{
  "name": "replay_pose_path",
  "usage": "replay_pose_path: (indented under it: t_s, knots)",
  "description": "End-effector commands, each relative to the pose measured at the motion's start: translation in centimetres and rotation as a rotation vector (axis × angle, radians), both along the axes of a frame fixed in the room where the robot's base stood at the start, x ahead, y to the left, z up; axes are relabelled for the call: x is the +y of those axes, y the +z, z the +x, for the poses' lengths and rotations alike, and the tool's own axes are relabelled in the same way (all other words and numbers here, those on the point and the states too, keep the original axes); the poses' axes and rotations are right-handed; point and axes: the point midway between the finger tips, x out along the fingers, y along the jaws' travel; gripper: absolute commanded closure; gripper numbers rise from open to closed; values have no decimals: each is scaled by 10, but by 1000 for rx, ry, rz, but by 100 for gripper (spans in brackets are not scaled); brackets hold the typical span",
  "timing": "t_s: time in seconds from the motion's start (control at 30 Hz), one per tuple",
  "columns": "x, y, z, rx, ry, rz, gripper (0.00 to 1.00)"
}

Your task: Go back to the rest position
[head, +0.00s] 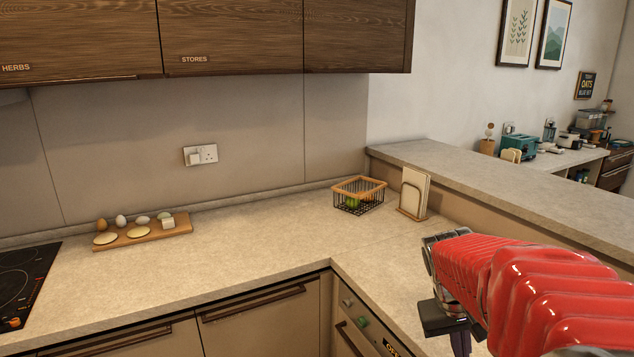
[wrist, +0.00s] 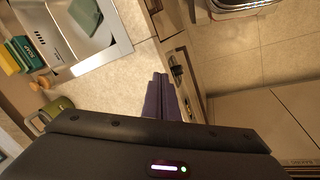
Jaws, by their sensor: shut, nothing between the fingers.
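My gripper (wrist: 160,97) shows in the wrist view with its purple fingers pressed together and nothing between them. Below them the wrist view shows the counter edge and drawer fronts. In the head view my red arm reaches in from the right, and the gripper (head: 461,342) hangs at the bottom edge, partly cut off. It is in front of the right-hand stretch of counter (head: 375,262) and apart from any loose object there.
A wire basket (head: 358,196) and an upright board in a stand (head: 413,193) sit in the corner. A wooden board (head: 143,232) with eggs lies left, near the hob (head: 22,285).

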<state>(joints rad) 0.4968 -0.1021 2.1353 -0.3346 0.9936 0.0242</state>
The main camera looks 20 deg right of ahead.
Motion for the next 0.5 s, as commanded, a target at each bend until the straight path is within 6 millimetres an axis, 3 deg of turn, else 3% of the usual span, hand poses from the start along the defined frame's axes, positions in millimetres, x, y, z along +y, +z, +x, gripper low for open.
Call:
replay_pose_path:
  t_s: [0.1,0.5]
  knots:
    - [42,3,-1,-65,40,40,100]
    - [158,11,-18,-251,166,164,100]
